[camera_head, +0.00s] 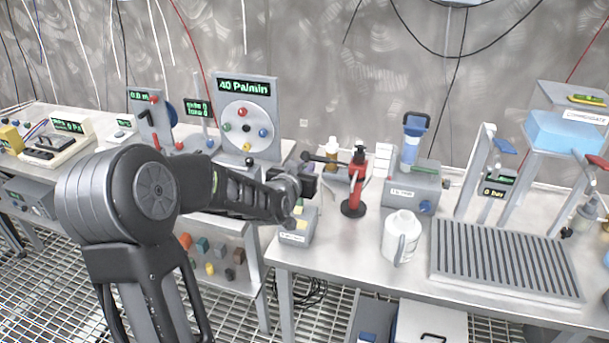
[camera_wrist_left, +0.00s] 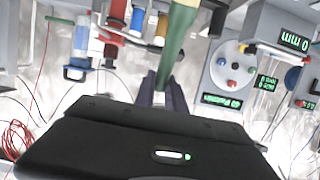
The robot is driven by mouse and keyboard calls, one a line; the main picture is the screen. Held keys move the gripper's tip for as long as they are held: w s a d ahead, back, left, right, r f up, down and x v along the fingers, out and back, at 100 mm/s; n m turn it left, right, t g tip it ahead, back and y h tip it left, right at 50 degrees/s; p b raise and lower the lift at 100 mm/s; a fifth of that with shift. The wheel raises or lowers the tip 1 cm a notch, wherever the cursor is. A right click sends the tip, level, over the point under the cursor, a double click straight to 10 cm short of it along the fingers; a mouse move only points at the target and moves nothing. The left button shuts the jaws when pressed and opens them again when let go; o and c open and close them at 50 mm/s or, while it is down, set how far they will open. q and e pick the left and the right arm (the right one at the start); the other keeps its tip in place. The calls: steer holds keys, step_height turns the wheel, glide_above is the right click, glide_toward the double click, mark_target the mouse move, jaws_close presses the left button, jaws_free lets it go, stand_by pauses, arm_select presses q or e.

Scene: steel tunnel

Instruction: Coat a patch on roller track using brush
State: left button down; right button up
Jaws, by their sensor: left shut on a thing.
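My left gripper (camera_head: 308,185) is over the left end of the right-hand bench, left of a red bottle-like device. In the left wrist view, its dark fingers (camera_wrist_left: 163,92) are shut on a green tapered handle (camera_wrist_left: 178,45), which looks like the brush. The far end of the handle runs out of the top of that view, so the bristles are hidden. In the head view I cannot make the brush out. The roller track (camera_head: 505,262), a grey ribbed bed, lies on the bench at right, well away from the gripper. No patch shows on it. My right gripper is not in view.
The red device (camera_head: 355,185) stands close right of the gripper. A white jug (camera_head: 401,238) stands left of the track. A grey box (camera_head: 412,188) and a metal frame (camera_head: 477,170) stand behind. A dial panel (camera_head: 247,118) is at left. Bare bench (camera_head: 340,255) lies in front.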

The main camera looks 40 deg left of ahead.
arm_select(q)
steer(key=shift+r+p, duration=0.35)
steer(key=shift+r, duration=0.75)
